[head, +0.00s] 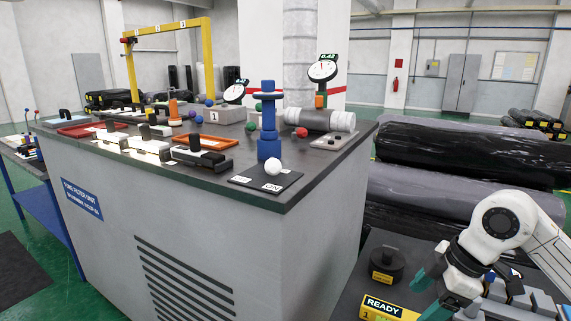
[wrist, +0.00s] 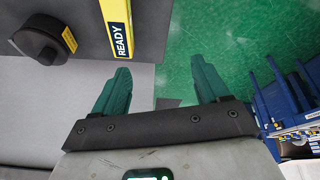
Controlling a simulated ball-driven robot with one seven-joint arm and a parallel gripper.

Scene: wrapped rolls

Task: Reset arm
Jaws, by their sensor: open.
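My gripper (head: 432,289) is at the lower right of the head view, at the end of my white arm. Its green fingers are apart and empty in the wrist view (wrist: 160,82), with green floor and a grey surface showing beyond them. In the head view it is beside a dark surface that carries a black knob (head: 386,264) and a yellow READY label (head: 385,307). The knob (wrist: 44,42) and the label (wrist: 117,28) also show in the wrist view, at the upper left.
A large grey cabinet (head: 190,240) with a dark top stands at left and centre. Its top holds a blue post (head: 268,125), a white ball (head: 273,167), dial gauges and several blocks. Wrapped black rolls (head: 450,150) lie behind my arm. A blue rack (wrist: 290,95) stands at right in the wrist view.

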